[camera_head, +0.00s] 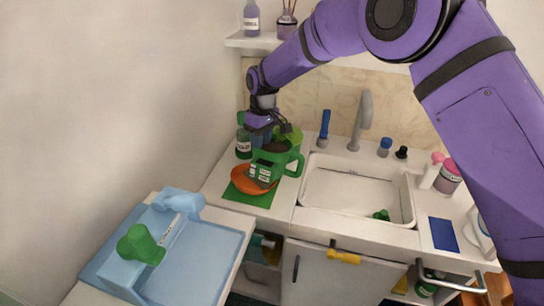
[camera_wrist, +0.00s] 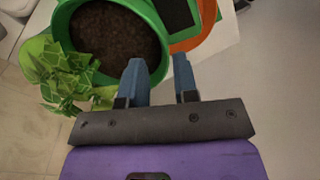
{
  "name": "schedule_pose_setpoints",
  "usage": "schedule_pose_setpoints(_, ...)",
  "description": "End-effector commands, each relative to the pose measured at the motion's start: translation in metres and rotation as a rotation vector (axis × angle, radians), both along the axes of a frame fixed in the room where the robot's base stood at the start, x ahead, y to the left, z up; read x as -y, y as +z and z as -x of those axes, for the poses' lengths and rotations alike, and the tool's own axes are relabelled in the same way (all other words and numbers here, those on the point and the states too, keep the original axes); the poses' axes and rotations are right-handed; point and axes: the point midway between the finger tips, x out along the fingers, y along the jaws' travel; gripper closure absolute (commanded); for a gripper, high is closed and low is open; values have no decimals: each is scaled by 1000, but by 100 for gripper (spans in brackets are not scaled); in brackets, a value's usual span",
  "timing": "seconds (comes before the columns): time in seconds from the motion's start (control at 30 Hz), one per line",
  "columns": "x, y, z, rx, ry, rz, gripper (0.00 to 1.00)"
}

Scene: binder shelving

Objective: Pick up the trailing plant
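The trailing plant is a green pot with a handle (camera_head: 268,164) near the back of the left counter. In the wrist view its pot (camera_wrist: 147,18) shows dark soil inside and a pale green leafy clump (camera_wrist: 70,75) spilling over the rim. My gripper (camera_head: 262,136) is at the pot's top, pointing down. In the wrist view my gripper (camera_wrist: 160,68) has its two blue-grey fingers apart, with the pot's rim between them: one finger overlaps the soil side, the other is outside. I see a gap beside the rim; contact is not clear.
An orange dish (camera_head: 246,180) and a green mat (camera_head: 250,196) lie by the pot. A dark green bottle (camera_head: 243,144) stands close at the left. The sink (camera_head: 357,192) and faucet (camera_head: 362,118) are at the right. A shelf (camera_head: 250,41) hangs above.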

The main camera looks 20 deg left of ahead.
Motion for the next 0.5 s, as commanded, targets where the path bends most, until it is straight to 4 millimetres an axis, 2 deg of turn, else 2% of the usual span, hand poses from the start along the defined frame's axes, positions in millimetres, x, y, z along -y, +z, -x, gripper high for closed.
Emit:
schedule_pose_setpoints(0.23,2,-34,6,-2,-1,2,72)
schedule_pose_setpoints(0.5,2,-38,6,0,0,0,72)
